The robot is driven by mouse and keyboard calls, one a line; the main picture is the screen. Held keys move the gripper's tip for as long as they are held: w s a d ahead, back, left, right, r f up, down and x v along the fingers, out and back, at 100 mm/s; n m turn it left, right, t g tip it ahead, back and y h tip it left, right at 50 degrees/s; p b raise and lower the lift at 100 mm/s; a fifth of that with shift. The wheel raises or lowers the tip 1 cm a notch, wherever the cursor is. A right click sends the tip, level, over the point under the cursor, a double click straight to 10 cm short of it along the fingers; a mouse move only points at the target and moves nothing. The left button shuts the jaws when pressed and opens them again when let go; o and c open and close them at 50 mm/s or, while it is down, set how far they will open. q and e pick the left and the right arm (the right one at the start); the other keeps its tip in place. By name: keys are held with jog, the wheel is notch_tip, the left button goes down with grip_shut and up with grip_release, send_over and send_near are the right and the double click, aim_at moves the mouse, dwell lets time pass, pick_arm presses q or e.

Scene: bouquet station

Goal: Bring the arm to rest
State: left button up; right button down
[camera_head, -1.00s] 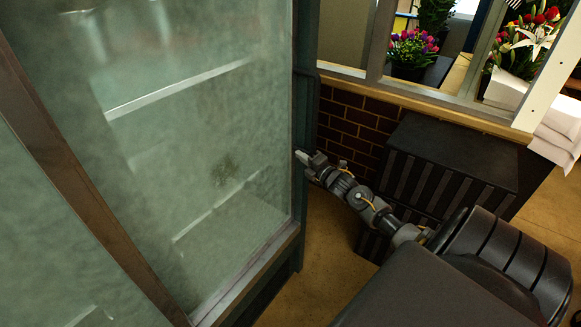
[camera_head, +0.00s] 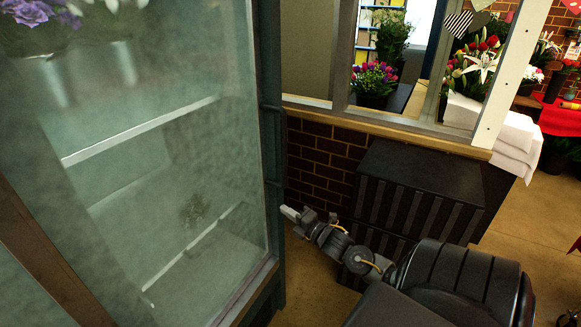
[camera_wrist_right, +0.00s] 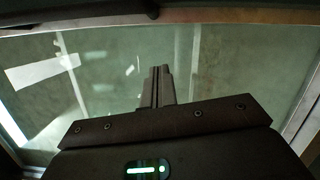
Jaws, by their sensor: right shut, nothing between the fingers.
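My right gripper (camera_head: 290,213) is at the end of my right arm (camera_head: 345,245), low in the middle of the head view. It is shut and empty, close to the right frame edge of a glass-fronted cabinet (camera_head: 272,160). I cannot tell whether it touches the frame. In the right wrist view the shut fingers (camera_wrist_right: 158,86) point at the frosted glass (camera_wrist_right: 235,65). My left gripper is not in view.
The glass cabinet fills the left, with shelves and purple flowers (camera_head: 28,12) behind the glass. A dark ribbed box (camera_head: 415,195) stands behind my right arm, against a brick wall (camera_head: 315,165). Bare floor (camera_head: 310,290) shows below the arm. Flowers (camera_head: 374,78) stand beyond the window frame.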

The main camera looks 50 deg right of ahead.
jog(key=shift+s, duration=0.5)
